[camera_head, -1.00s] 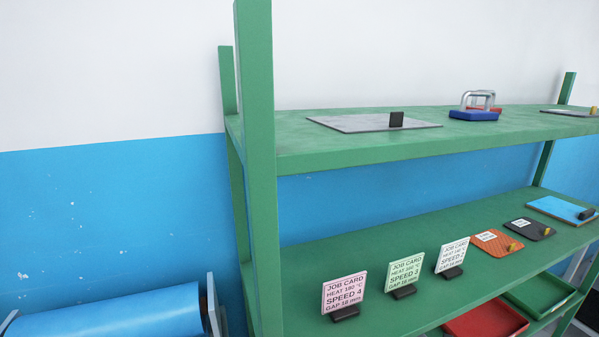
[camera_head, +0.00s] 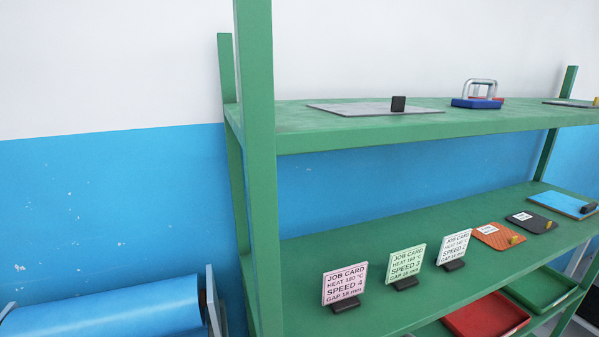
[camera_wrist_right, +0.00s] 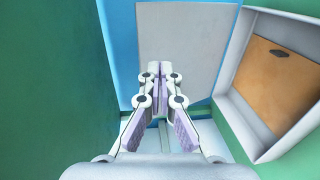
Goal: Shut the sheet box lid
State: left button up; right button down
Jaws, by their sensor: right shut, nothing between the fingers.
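My right gripper (camera_wrist_right: 160,75) shows in the right wrist view, with its fingers together and nothing between them. To its right is a pale open box (camera_wrist_right: 228,88) with an orange-brown panel (camera_wrist_right: 266,75) inside that has a dark tab on it. The gripper is apart from this box in the picture. I cannot tell for sure whether it is the sheet box, and I make out no lid. No box with a lid shows in the head view. My left gripper is not in view.
A green shelf rack (camera_head: 262,200) fills the right of the head view. It holds job cards (camera_head: 344,285), a blue-based clamp-like item (camera_head: 476,102), flat sheets (camera_head: 375,109) and trays (camera_head: 485,315). A blue roll (camera_head: 105,312) is at lower left. Green surfaces (camera_wrist_right: 60,80) flank the gripper.

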jog(key=shift+s+d+f+b, duration=0.2)
jog(key=shift+s+f+b, duration=0.3)
jog(key=shift+s+d+f+b, duration=0.15)
jog(key=shift+s+f+b, duration=0.3)
jog(key=shift+s+b, duration=0.05)
jog(key=shift+f, duration=0.1)
jog(key=shift+s+d+f+b, duration=0.25)
jog(key=shift+s+f+b, duration=0.6)
jog(key=shift+b, duration=0.55)
jog(key=shift+s+d+f+b, duration=0.25)
jog(key=shift+s+f+b, duration=0.3)
jog(key=shift+f+b, duration=0.7)
jog(key=shift+r, duration=0.2)
jog(key=shift+s+d+f+b, duration=0.1)
jog(key=shift+s+f+b, duration=0.2)
jog(key=shift+f+b, duration=0.4)
jog(key=shift+s+d+f+b, duration=0.15)
jog(key=shift+s+f+b, duration=0.2)
jog(key=shift+f+b, duration=0.35)
jog(key=shift+s+d+f+b, duration=0.1)
jog(key=shift+s+f+b, duration=0.2)
jog(key=shift+f+b, duration=0.35)
